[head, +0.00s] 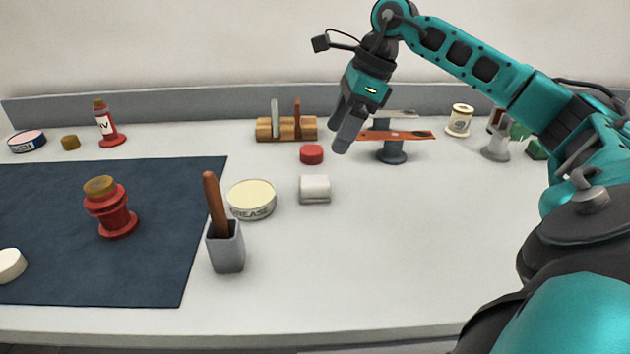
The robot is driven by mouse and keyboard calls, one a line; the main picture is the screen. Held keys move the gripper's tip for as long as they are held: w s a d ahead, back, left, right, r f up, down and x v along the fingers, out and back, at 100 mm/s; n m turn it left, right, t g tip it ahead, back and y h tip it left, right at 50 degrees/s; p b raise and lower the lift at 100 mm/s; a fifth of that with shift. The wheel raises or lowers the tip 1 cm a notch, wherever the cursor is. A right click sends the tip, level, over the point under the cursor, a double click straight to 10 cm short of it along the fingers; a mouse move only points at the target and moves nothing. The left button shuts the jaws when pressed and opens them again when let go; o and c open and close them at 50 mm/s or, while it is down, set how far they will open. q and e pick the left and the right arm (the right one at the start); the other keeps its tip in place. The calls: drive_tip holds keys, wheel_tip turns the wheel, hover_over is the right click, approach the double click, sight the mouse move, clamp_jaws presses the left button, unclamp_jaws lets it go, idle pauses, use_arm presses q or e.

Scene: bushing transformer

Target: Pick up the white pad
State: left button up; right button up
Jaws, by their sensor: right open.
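The white pad (315,188) is a small white block, greyish on its front side. It lies on the white worktop between the grease tin and the clear middle area, with nothing on it. My right gripper (342,135) is open and empty. It points down in the air, above and a little to the right of the pad in the picture, apart from it. My left gripper is not in view.
A grease tin (251,200) is left of the pad, and a red cap (312,154) lies behind it. A grey cup (226,248) holds a brown-handled tool. An orange-armed stand (391,150) is behind right. The worktop's front right is clear.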

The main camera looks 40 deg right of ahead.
hover_over(315, 180)
drive_tip(key=s+d, duration=0.1)
drive_tip(key=d, duration=0.1)
wheel_tip(315, 180, down, 6)
drive_tip(key=shift+s+a+r, duration=0.1)
drive_tip(key=shift+s+r, duration=0.05)
drive_tip(key=shift+r, duration=0.05)
drive_tip(key=shift+x, duration=0.8)
drive_tip(key=x, duration=0.4)
drive_tip(key=shift+a+f+b, duration=0.2)
drive_tip(key=shift+f+b, duration=0.1)
drive_tip(key=shift+f, duration=0.05)
drive_tip(key=c, duration=1)
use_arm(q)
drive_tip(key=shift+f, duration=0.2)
use_arm(e)
drive_tip(key=shift+r, duration=0.1)
drive_tip(key=shift+c, duration=0.2)
use_arm(q)
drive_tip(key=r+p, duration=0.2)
drive_tip(key=p, duration=0.1)
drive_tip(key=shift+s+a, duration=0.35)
use_arm(e)
wheel_tip(315, 180, up, 20)
